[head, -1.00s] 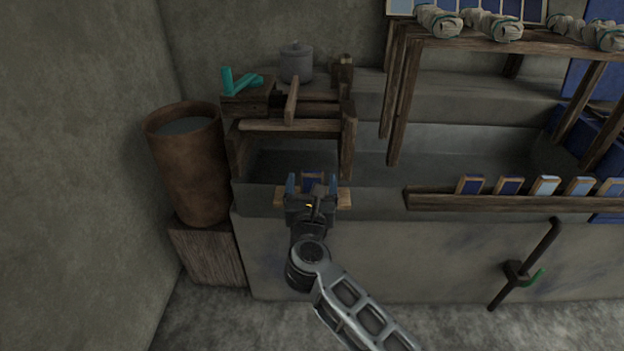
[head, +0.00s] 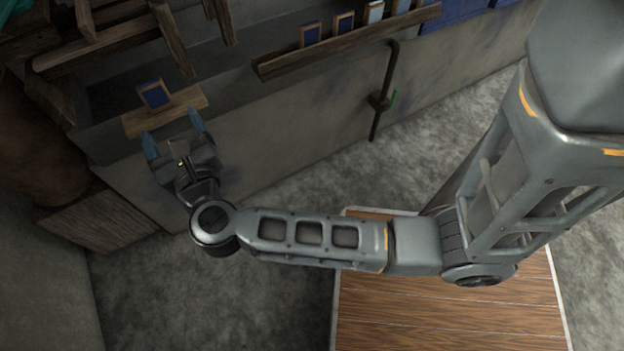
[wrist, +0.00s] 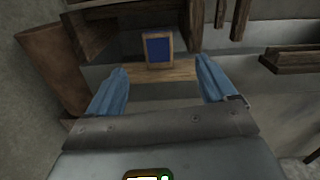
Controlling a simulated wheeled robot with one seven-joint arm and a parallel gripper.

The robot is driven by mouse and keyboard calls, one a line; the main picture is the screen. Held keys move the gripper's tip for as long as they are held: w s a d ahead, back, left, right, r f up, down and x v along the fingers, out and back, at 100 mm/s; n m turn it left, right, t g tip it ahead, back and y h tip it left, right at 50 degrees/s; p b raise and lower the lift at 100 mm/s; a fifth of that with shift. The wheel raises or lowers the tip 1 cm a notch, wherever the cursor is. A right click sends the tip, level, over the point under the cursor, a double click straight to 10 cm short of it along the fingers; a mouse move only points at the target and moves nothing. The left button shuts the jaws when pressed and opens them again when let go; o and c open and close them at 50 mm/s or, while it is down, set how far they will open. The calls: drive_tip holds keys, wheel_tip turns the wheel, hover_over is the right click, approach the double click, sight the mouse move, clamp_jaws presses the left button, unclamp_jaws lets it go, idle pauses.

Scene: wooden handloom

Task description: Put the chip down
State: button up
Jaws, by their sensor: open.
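A chip with a dark blue face and a tan wooden frame (head: 154,95) stands on a small light wooden ledge (head: 187,107) on the front edge of the stone trough. In the wrist view the chip (wrist: 158,50) stands upright on the ledge (wrist: 183,72), centred beyond the fingers. My gripper (head: 173,132) is open and empty, with its blue fingertips just short of the ledge and apart from the chip. The fingers also show wide apart in the wrist view (wrist: 160,90), one on each side.
A dark wooden rack (head: 345,42) to the right holds several framed chips in blue and paler shades. A brown barrel (head: 35,150) is at the left on a wooden block (head: 100,228).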

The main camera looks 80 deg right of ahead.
drive_tip(key=s+a+r+m+t+y, duration=0.1)
drive_tip(key=s+a+m+y, duration=0.3)
drive_tip(key=s+m, duration=0.5)
drive_tip(key=s+a+r+m+t+y, duration=0.1)
drive_tip(key=s+a+m+y, duration=0.3)
drive_tip(key=s+m, duration=0.5)
drive_tip(key=s+a+r+m+t+y, duration=0.1)
drive_tip(key=s+a+r+m+y, duration=0.2)
drive_tip(key=s+a+m+y, duration=0.2)
drive_tip(key=s+m+y, duration=0.1)
drive_tip(key=s+m, duration=0.2)
drive_tip(key=s, duration=0.2)
drive_tip(key=shift+s+r+m, duration=0.35)
drive_tip(key=shift+s+m, duration=0.05)
